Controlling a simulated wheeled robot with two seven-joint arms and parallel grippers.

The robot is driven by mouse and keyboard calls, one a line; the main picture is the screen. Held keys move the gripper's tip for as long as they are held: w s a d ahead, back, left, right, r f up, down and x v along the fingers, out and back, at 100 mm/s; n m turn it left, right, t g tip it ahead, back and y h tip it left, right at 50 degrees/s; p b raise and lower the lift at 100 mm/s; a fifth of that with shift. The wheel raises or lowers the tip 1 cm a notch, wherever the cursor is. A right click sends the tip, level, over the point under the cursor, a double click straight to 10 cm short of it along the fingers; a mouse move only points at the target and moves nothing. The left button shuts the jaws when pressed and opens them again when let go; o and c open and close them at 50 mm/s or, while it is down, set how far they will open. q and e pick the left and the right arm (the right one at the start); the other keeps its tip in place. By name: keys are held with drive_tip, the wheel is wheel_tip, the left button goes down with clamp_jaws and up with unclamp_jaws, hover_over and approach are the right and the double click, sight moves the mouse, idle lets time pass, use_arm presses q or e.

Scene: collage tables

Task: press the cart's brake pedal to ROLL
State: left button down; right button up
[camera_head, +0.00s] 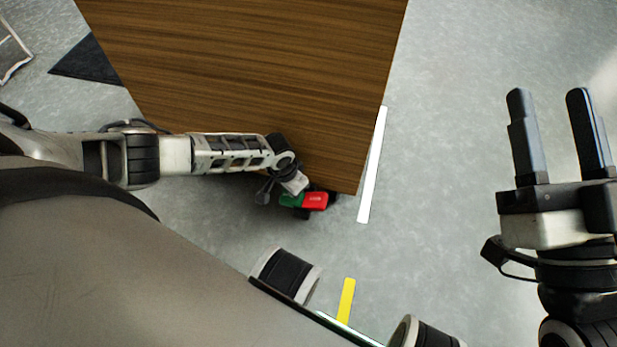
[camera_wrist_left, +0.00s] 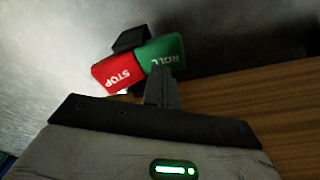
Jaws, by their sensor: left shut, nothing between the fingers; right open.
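The cart (camera_head: 260,75) has a brown wood-grain top. Its brake pedal shows beside the top's near edge, with a green half (camera_head: 291,200) on the left and a red half (camera_head: 317,201) on the right. In the left wrist view the green half reads ROLL (camera_wrist_left: 163,55) and the red half reads STOP (camera_wrist_left: 115,75). My left gripper (camera_wrist_left: 163,82) is shut and empty, its fingertips at the ROLL half's edge; whether they touch it I cannot tell. In the head view its fingertips are hard to make out. My right gripper (camera_head: 550,135) is open and empty, over the floor at the right.
A white strip (camera_head: 373,165) lies on the grey floor beside the cart's right edge. A yellow strip (camera_head: 346,300) lies nearer to me. A dark mat (camera_head: 88,62) lies left of the cart.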

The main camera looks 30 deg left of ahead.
use_arm(q)
wheel_tip(320, 180, up, 2)
drive_tip(key=shift+r+p, duration=0.1)
drive_tip(key=shift+p, duration=0.85)
drive_tip(key=shift+r+p, duration=1.6)
drive_tip(key=shift+p, duration=0.05)
drive_tip(key=shift+r+p, duration=0.3)
use_arm(e)
wheel_tip(320, 180, down, 8)
drive_tip(key=s+m+g+h, duration=0.2)
drive_tip(key=m+g+h, duration=0.1)
drive_tip(key=m+g, duration=0.2)
drive_tip(key=shift+s+a+h, duration=0.15)
drive_tip(key=shift+a+h, duration=0.15)
drive_tip(key=shift+h, duration=0.1)
use_arm(q)
drive_tip(key=shift+r, duration=0.1)
use_arm(e)
drive_tip(key=shift+r, duration=0.15)
